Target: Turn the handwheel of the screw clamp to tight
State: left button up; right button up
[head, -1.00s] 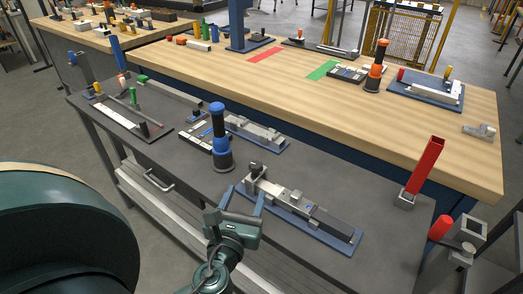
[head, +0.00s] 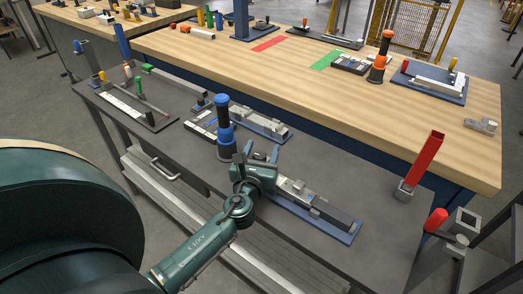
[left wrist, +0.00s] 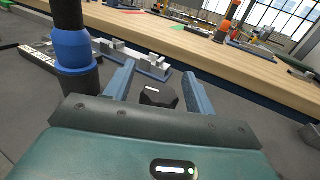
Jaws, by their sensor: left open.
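The screw clamp (head: 334,212) lies on its blue base plate on the dark bench, a long grey and black body running to the lower right. My left gripper (head: 262,152) is over its upper-left end and hides the handwheel in the head view. In the left wrist view the handwheel is a black faceted knob (left wrist: 158,96) with a white mark on top. The open blue fingers of my left gripper (left wrist: 159,88) stand on either side of it in the picture. I see no finger touching it, and its lower part is hidden by the gripper body. My right gripper is not in view.
A black post with blue rings (head: 223,128) stands close left of the gripper. A second fixture on a blue plate (head: 262,124) lies behind it. A red square tube (head: 424,162) stands at the bench's right end. Bare bench top lies to the right of the clamp.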

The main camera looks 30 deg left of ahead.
pick_arm(q)
jog(key=shift+c, duration=0.3)
jog(key=c, duration=0.9)
jog(key=shift+m+h, duration=0.3)
jog(key=shift+h, duration=0.1)
